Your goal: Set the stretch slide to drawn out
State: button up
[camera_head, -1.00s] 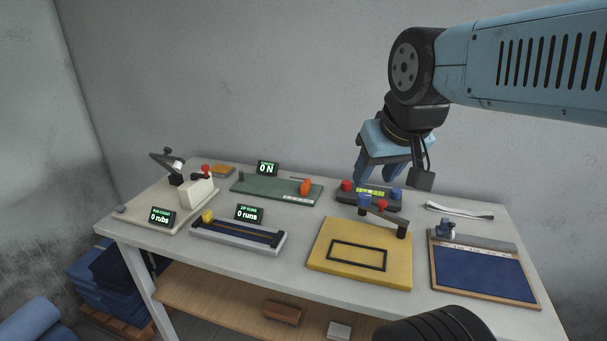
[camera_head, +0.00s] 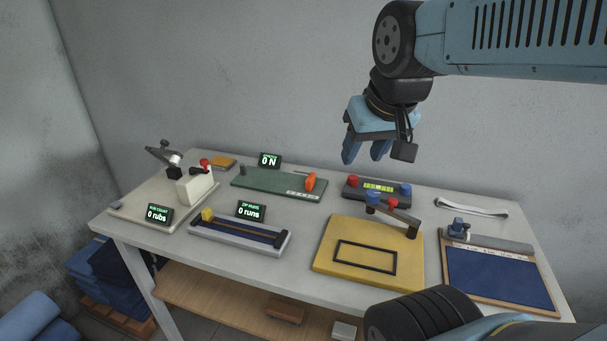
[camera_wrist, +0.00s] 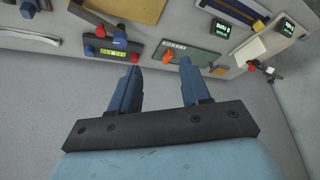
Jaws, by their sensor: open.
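The stretch slide is a green board (camera_head: 268,184) at the back middle of the table, with an orange handle (camera_head: 310,181) near its right end and a small post at its left end. A display (camera_head: 270,160) behind it reads 0 N. My gripper (camera_head: 365,156) is open and empty, up in the air to the right of the orange handle and above the table. In the wrist view the green board (camera_wrist: 195,54) and the orange handle (camera_wrist: 169,57) lie beyond and between my two blue fingers (camera_wrist: 158,68).
A dark panel (camera_head: 352,192) with red and blue knobs stands right of the slide. A yellow board (camera_head: 330,270) with a raised bar is in front. A zip rig (camera_head: 240,238), a rub rig (camera_head: 120,210) and a blue-faced board (camera_head: 500,275) also occupy the table.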

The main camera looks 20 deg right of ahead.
jog(key=w+f+m+g, duration=0.1)
jog(key=w+m+g, duration=0.2)
jog(key=w, duration=1.2)
jog(key=m+g, duration=0.2)
jog(key=m, duration=0.2)
send_over(310, 177)
notch_tip(310, 177, down, 11)
notch_tip(310, 177, down, 13)
jog(key=shift+f, duration=0.1)
grip_shut()
